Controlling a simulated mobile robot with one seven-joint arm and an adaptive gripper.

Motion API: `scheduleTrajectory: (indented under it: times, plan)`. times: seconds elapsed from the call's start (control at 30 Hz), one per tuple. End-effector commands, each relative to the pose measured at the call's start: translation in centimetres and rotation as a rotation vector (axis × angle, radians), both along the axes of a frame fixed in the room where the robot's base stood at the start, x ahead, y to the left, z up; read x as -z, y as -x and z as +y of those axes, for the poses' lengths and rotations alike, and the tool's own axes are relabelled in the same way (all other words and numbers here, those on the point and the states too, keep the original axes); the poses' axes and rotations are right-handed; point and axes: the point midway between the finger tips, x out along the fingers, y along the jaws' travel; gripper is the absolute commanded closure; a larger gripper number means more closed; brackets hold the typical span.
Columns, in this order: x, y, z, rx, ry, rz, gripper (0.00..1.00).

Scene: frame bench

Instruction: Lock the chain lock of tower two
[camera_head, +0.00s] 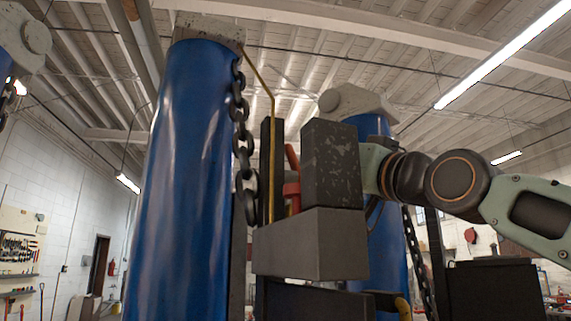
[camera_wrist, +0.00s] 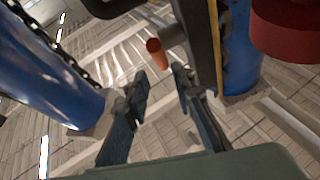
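A blue tower (camera_head: 180,180) stands at left centre in the head view, with a dark chain (camera_head: 240,120) hanging down its right side. A second blue tower (camera_head: 388,255) stands farther back, with its own chain (camera_head: 415,255). I cannot tell which is tower two. A red handle (camera_head: 292,190) sits between the near chain and a dark speckled block (camera_head: 333,165). In the wrist view, my gripper (camera_wrist: 160,82) is open and empty, its two dark fingers apart. An orange-red rod end (camera_wrist: 156,52) lies just beyond the fingertips, not between them. The block hides my gripper in the head view.
A grey box (camera_head: 312,245) stands below the speckled block, close to my arm. A yellow pipe (camera_head: 273,150) runs upright beside the chain. In the wrist view a large dark red cylinder (camera_wrist: 290,32) fills the top right. A dark upright post (camera_wrist: 197,40) stands near the right finger.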

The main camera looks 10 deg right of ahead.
Motion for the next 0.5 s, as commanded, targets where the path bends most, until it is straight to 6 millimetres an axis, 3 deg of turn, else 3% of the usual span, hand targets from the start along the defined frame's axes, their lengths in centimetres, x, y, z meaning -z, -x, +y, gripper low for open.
scheduleTrajectory:
  times: [0.5]
  plan:
    - [-3.3, -6.8, 2.5, -0.003, 0.002, 0.001, 0.77]
